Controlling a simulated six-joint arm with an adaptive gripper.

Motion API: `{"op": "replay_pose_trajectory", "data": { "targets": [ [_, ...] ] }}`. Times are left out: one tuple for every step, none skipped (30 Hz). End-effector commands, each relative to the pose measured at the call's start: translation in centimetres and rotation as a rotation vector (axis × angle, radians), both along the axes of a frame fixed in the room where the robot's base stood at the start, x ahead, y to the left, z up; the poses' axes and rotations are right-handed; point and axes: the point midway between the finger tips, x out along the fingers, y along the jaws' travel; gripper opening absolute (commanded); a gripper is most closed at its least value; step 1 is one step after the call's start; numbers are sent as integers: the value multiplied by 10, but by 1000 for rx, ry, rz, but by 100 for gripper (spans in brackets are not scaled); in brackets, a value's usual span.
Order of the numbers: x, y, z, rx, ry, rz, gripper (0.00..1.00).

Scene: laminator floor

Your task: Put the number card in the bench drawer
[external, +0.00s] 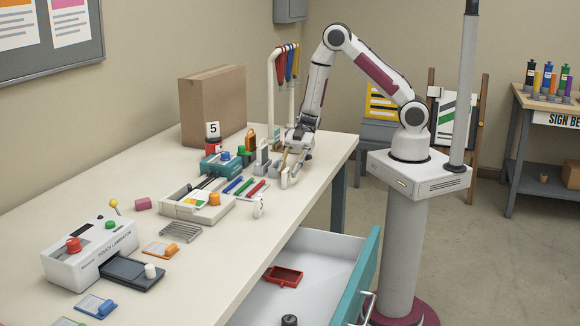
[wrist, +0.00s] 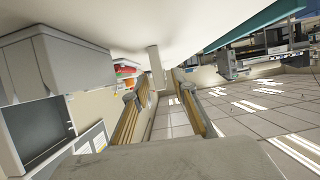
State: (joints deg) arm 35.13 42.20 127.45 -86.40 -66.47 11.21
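A white card with a black 5 (external: 213,130) stands upright in a red and dark holder near the cardboard box on the bench. A small white piece with dark marks (external: 258,207) stands near the bench's front edge; I cannot read it. The bench drawer (external: 318,248) is pulled open below that edge, with a teal front.
The drawer holds a red tray (external: 283,275) and a dark round object (external: 289,320). The front left bench surface is partly clear.

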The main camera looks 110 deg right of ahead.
Motion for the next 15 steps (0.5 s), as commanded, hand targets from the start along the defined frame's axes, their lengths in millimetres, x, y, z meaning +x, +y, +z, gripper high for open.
{"op": "replay_pose_trajectory", "data": {
  "targets": [
    [-3, -6, 2, -1, -1, -3, 27],
    [-4, -8, 3, 0, -2, -4, 27],
    [-7, -12, 4, -1, -1, -3, 27],
    [-9, -14, 5, -1, -1, -3, 27],
    [-10, -17, 5, 0, -2, -3, 27],
    [-13, -21, 7, -1, -1, -3, 27],
    [-15, -23, 7, -1, -1, -3, 27],
    [-16, -25, 9, -1, -1, -3, 27],
    [-19, -28, 10, -1, -1, -3, 27],
    [-21, -30, 11, -1, -1, -3, 27],
    [-22, -32, 12, -1, -2, -2, 27],
    [-24, -34, 13, -1, -1, -1, 27],
    [-25, -35, 14, -1, -1, -1, 27],
    [-27, -36, 15, -1, -1, -1, 27],
    [-28, -38, 15, -1, -1, -1, 27]
  ]
}}
